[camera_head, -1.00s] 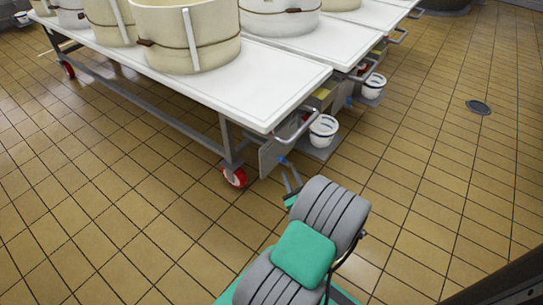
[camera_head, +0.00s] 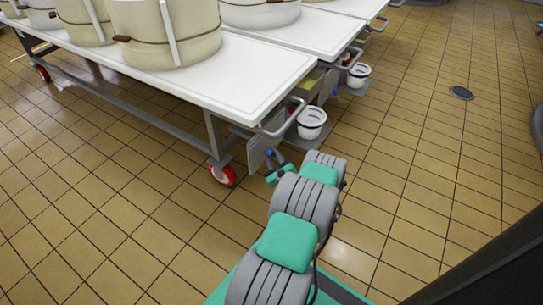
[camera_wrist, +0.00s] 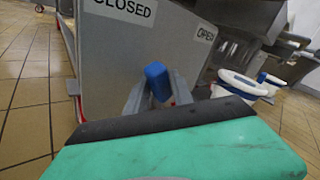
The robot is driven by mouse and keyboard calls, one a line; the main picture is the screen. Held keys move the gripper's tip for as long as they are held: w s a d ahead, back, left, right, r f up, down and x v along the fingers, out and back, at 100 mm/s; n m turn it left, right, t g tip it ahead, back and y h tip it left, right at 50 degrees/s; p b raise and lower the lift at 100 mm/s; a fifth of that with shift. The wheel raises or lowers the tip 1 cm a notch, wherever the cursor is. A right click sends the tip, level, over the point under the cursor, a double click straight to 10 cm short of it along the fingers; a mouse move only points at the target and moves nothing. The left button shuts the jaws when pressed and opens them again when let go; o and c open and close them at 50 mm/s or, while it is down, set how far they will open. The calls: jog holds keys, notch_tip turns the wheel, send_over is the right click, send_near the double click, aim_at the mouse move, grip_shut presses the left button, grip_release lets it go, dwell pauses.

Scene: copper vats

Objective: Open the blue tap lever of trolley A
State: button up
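The blue tap lever (camera_wrist: 156,80) shows in the wrist view in front of a grey panel (camera_wrist: 105,65) marked CLOSED on the left and OPEN on the right. The lever is raised, slightly tilted, between the two labels. My gripper (camera_wrist: 159,88) has one grey finger on each side of the lever and looks open around it; whether a finger touches it I cannot tell. My gripper (camera_head: 276,160) is there, partly hidden by my arm.
A white bucket (camera_head: 311,122) stands right of the panel, on a low shelf, and shows in the wrist view (camera_wrist: 240,85). A trolley handle (camera_head: 285,120) juts out above. A red wheel (camera_head: 222,175) stands left. Large cream vats (camera_head: 165,35) sit on top. Tiled floor is free at right.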

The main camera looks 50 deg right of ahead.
jog(key=shift+w, duration=0.1)
jog(key=shift+c, duration=0.3)
grip_shut()
dwell(1.1)
